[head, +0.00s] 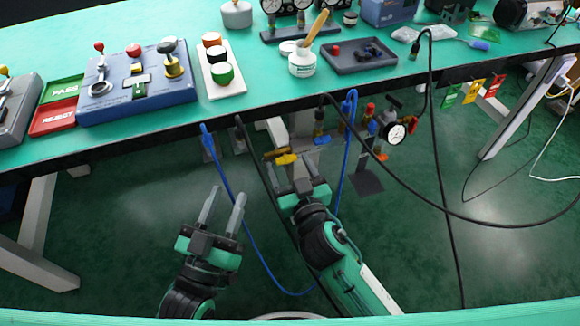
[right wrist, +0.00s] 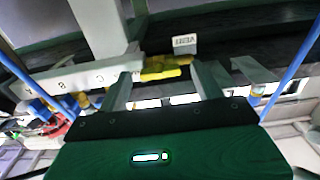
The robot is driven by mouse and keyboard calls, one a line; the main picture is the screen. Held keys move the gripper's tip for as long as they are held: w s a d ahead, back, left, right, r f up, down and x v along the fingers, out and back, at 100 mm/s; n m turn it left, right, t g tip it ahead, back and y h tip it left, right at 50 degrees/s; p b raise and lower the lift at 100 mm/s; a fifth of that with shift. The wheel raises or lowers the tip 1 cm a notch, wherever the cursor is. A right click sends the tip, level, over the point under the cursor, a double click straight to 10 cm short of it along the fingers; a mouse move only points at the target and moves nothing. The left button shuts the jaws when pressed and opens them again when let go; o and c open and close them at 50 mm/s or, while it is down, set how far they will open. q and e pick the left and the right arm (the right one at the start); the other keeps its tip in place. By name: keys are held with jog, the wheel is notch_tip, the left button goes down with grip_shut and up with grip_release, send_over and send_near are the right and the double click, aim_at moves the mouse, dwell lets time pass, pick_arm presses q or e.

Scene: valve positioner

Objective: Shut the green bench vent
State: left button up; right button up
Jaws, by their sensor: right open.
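A yellow valve handle (head: 285,158) hangs under the front edge of the green bench (head: 150,20). It also shows in the right wrist view (right wrist: 165,68), beside a small pale tag (right wrist: 185,44) whose print I cannot read. No green vent handle is plain to see. My right gripper (head: 292,178) is open and empty just in front of the yellow handle. In the right wrist view (right wrist: 164,78) the handle appears across the gap at its fingertips; contact cannot be told. My left gripper (head: 227,192) is open and empty, lower and to the left.
Blue hose (head: 240,220) and black cables (head: 435,205) hang near my arms. A pressure gauge (head: 395,132) and other fittings sit right of the handle. A blue valve box (head: 135,80) and a gray tray (head: 360,55) stand on the bench.

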pick_arm(q)
jog(key=shift+w+r, duration=0.1)
jog(key=shift+r, duration=0.05)
